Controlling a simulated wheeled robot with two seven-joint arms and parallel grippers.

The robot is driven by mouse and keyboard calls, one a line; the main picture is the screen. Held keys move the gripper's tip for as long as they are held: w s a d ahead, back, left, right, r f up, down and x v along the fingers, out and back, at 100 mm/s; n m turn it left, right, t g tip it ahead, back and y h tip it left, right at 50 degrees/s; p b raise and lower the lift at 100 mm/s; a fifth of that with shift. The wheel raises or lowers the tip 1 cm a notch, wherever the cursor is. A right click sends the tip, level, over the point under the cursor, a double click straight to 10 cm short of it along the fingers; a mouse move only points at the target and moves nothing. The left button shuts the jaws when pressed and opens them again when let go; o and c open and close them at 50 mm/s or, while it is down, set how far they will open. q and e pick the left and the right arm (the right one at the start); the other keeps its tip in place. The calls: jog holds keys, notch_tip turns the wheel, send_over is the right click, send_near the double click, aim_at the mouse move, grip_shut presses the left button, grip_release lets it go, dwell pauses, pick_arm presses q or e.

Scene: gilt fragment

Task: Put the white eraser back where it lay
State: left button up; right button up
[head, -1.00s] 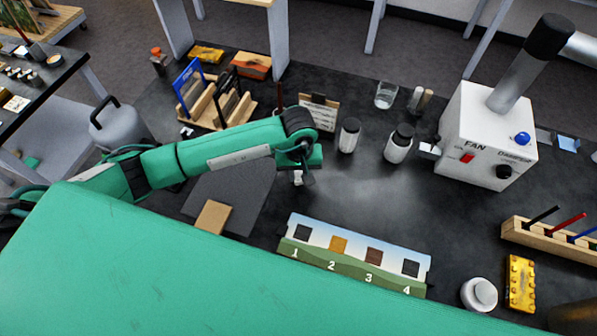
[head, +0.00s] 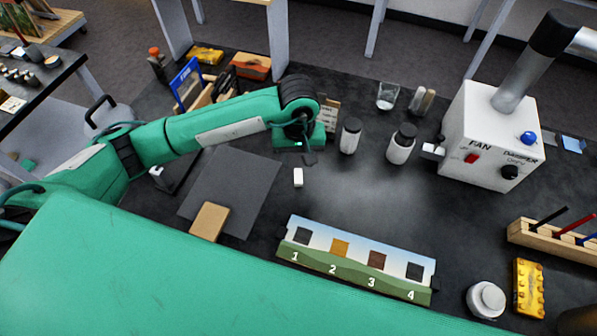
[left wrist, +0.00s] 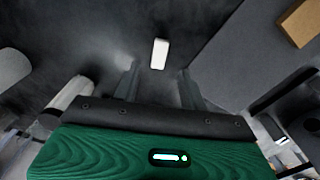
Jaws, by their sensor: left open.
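The small white eraser (head: 298,177) lies on the dark bench top, just right of a dark grey mat and above the numbered strip in the head view. It also shows in the left wrist view (left wrist: 160,54), beyond the fingertips and roughly centred between them. My left gripper (head: 309,157) is beyond the eraser in the head view, apart from it. In the left wrist view its two fingers (left wrist: 158,84) are spread with nothing between them. My right gripper is in neither view.
The grey mat (head: 243,183) carries a tan block (head: 209,221). A strip numbered 1 to 4 (head: 355,272) lies in front.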

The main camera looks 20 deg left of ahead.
pick_arm(q)
jog(key=shift+r+b, duration=0.55)
jog(key=shift+r, duration=1.8)
